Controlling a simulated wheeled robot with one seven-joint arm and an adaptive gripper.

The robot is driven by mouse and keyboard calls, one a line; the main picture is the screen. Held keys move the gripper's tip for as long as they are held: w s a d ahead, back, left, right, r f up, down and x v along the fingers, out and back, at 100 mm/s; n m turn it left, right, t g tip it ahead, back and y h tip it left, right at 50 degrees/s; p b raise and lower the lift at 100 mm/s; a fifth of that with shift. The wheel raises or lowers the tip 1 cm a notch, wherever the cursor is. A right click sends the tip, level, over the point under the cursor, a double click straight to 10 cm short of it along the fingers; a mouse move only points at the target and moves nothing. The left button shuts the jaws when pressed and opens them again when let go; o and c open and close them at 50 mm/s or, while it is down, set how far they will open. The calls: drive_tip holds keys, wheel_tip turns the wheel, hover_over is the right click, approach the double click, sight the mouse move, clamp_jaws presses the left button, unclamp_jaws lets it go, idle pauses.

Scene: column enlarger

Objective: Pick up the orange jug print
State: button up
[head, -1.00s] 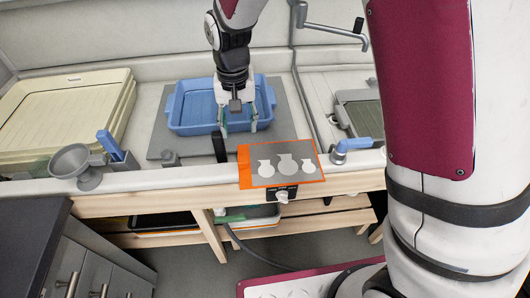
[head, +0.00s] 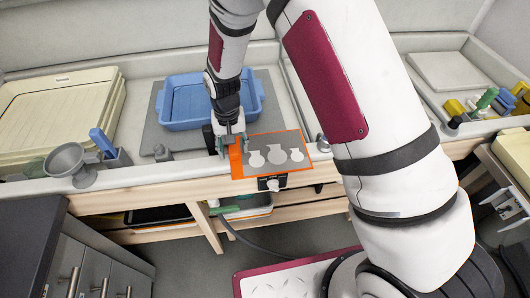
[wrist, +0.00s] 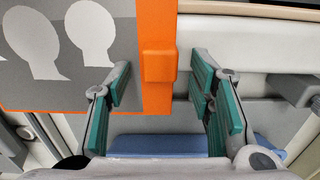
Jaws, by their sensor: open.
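The orange jug print (head: 275,155) is a flat orange-edged sheet with a grey field and pale jug shapes. In the head view it lies at the front edge of the sink unit. My gripper (head: 232,148) is at its left end, fingers pointing down. In the wrist view the print (wrist: 60,95) fills the upper left, with a raised orange tab on its edge. My gripper (wrist: 162,88) is open and empty there.
A blue tray (head: 185,100) sits on a grey mat behind the gripper. A grey funnel (head: 70,163) and a blue-handled tool (head: 103,143) stand at the left. A black control with a pale knob (head: 272,184) is below the print. Cream trays (head: 60,110) are stacked at far left.

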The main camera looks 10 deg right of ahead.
drive_tip(key=shift+f, duration=0.35)
drive_tip(key=shift+c, duration=0.3)
clamp_jaws()
